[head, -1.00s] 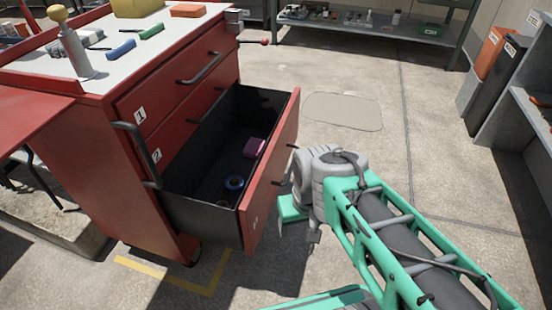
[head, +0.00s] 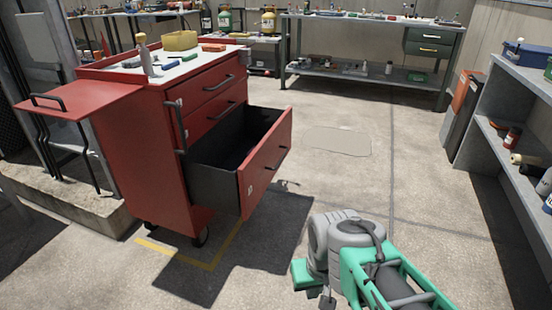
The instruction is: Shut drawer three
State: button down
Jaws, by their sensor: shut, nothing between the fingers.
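Drawer three (head: 262,165) is the lowest drawer of the red tool cart (head: 150,150). It is pulled far out, with its dark inside showing and its handle on the red front. The two drawers above it are shut. My gripper (head: 326,298) is low in the picture, to the right of and nearer than the drawer front, with clear floor between them. It is shut and empty; its fingers are small and partly hidden by my wrist. The floor of the drawer is mostly hidden behind its front.
A red side shelf (head: 80,103) sticks out from the cart's left. A grey workbench (head: 370,75) stands at the back and a shelf unit (head: 520,95) at the right. Open concrete floor (head: 340,175) lies between, with yellow tape by the cart.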

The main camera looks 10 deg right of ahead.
aim_at(237, 194)
jog(key=u, duration=0.25)
jog(key=i, duration=0.65)
jog(key=u, duration=0.4)
